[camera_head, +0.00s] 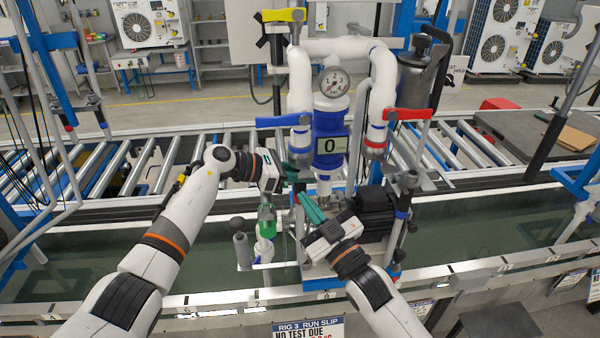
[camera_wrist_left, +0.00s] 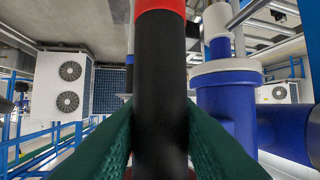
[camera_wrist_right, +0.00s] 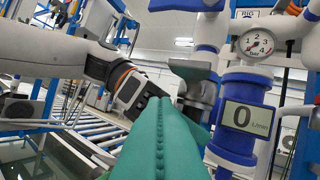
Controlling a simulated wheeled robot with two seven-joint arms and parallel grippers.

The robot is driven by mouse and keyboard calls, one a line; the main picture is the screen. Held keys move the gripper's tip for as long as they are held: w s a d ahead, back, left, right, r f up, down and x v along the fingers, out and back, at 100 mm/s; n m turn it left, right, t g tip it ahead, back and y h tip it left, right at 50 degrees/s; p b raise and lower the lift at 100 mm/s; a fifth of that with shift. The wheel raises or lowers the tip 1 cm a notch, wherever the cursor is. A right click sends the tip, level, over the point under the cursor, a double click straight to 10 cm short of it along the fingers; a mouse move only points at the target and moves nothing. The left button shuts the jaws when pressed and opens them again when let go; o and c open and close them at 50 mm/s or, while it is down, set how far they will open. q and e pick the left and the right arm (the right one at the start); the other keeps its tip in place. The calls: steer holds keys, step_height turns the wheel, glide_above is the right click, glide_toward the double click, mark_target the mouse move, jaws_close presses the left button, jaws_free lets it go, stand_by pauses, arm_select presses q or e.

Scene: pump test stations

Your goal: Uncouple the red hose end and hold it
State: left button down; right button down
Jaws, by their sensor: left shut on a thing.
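In the left wrist view a black cylinder (camera_wrist_left: 160,90) with a red band (camera_wrist_left: 160,8) at its top runs upright between the green fingers; it looks like the red hose end. My left gripper (camera_head: 287,174) is shut on it, beside the blue pump body (camera_head: 329,130). In the head view the gripper and pump clutter hide most of the hose end. Whether it is still joined to anything cannot be told. My right gripper (camera_head: 312,208) is in front of the pump, its green fingers (camera_wrist_right: 160,130) together with nothing visible between them.
The pump carries a gauge (camera_head: 334,82), a display reading 0 (camera_head: 330,146), a yellow lever (camera_head: 283,15), a blue lever (camera_head: 283,120) and a red lever (camera_head: 405,114). A black motor (camera_head: 374,213) sits at its right. A roller conveyor (camera_head: 110,168) runs behind.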

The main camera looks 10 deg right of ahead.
mark_target(295, 194)
arm_select(q)
steer(key=shift+r, duration=0.3)
arm_select(e)
steer(key=shift+s+a, duration=0.2)
steer(key=shift+s, duration=1.25)
steer(key=shift+s+a, duration=0.15)
steer(key=shift+s, duration=1.25)
